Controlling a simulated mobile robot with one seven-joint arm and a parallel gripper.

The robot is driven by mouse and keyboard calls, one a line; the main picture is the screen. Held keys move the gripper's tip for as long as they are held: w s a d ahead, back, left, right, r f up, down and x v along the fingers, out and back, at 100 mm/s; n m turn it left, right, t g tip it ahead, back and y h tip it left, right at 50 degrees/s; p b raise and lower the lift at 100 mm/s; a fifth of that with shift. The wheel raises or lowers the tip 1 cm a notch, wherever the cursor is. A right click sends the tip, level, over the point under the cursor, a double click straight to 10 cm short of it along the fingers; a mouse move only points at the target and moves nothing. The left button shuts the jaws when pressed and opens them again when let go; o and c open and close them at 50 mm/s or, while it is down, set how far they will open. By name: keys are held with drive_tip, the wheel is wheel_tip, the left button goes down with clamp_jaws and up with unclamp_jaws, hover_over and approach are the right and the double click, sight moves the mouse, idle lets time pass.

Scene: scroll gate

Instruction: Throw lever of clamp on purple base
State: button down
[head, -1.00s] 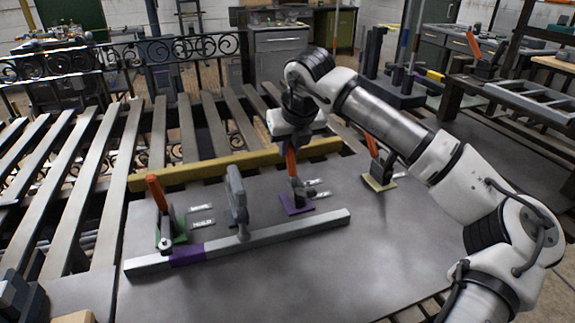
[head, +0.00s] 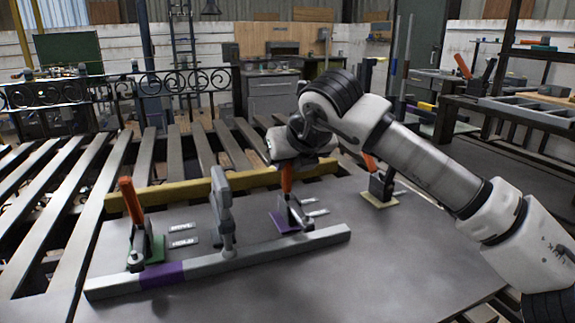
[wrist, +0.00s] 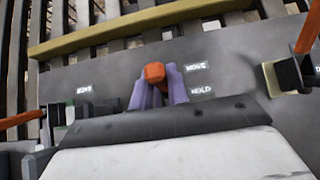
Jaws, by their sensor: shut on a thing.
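The clamp on the purple base (head: 284,221) stands behind the grey bar, in the middle of the plate. Its orange lever (head: 286,178) stands roughly upright, and its top also shows in the wrist view (wrist: 154,72). My gripper (wrist: 158,92) is shut on this lever, with its pale purple fingers on both sides. In the head view, my wrist hides the lever's top and the fingertips. In the wrist view, my gripper's body hides the purple base. I cannot tell whether the clamp's tip touches the bar.
A clamp on a green base (head: 150,249) with a raised orange lever stands left; one on a yellow base (head: 378,200) stands right. A grey upright piece (head: 222,205) rises from the bar (head: 210,262). A yellow beam (head: 190,190) runs behind. The front plate is clear.

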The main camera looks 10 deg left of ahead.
drive_tip(key=shift+r, duration=0.1)
drive_tip(key=c, duration=1.4)
unclamp_jaws()
drive_tip(key=shift+o, duration=0.2)
drive_tip(key=v, duration=1.3)
drive_tip(key=shift+s+r, duration=0.25)
drive_tip(key=shift+r, duration=0.05)
drive_tip(key=shift+d, duration=0.1)
drive_tip(key=shift+c, duration=0.2)
